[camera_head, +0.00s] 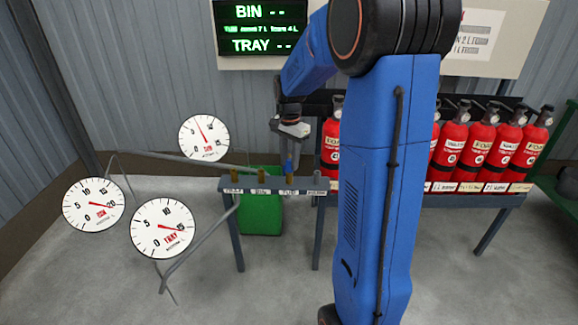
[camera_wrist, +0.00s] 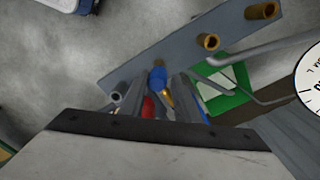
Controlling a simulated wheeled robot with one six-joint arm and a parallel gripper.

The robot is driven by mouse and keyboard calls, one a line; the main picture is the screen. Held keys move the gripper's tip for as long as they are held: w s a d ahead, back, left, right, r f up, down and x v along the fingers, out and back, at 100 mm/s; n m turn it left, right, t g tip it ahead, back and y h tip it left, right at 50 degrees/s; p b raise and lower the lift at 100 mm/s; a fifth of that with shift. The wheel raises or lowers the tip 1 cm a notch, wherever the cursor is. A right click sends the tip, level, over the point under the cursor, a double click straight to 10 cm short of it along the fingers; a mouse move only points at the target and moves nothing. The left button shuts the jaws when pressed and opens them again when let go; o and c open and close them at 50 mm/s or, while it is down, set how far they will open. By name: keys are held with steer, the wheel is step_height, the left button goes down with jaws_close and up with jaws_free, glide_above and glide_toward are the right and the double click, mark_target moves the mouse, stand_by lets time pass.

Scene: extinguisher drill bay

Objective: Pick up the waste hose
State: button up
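My gripper (camera_head: 291,143) points down over the label rack in the head view. A blue-collared brass fitting (camera_head: 289,170) stands upright on the rack just under it. In the wrist view the same fitting (camera_wrist: 158,76) lies between my two spread fingers (camera_wrist: 160,92); I cannot tell whether they touch it. A grey open pipe end (camera_head: 320,181) stands at the right end of the rack. It also shows beside the left finger in the wrist view (camera_wrist: 117,96). The rack labels are too small to read surely, so I cannot tell which fitting is the waste hose.
The blue-grey rack (camera_head: 232,186) also carries two brass fittings with grey pipes to the left. A green bin (camera_head: 261,218) stands behind it. Dials (camera_head: 164,228) are at left. Red extinguishers (camera_head: 480,145) line a bench at right. My arm hides the middle.

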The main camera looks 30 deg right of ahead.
steer(key=shift+s, duration=0.1)
steer(key=shift+c, duration=1.4)
step_height(320, 180, up, 10)
steer(key=shift+r, duration=0.1)
jaws_close()
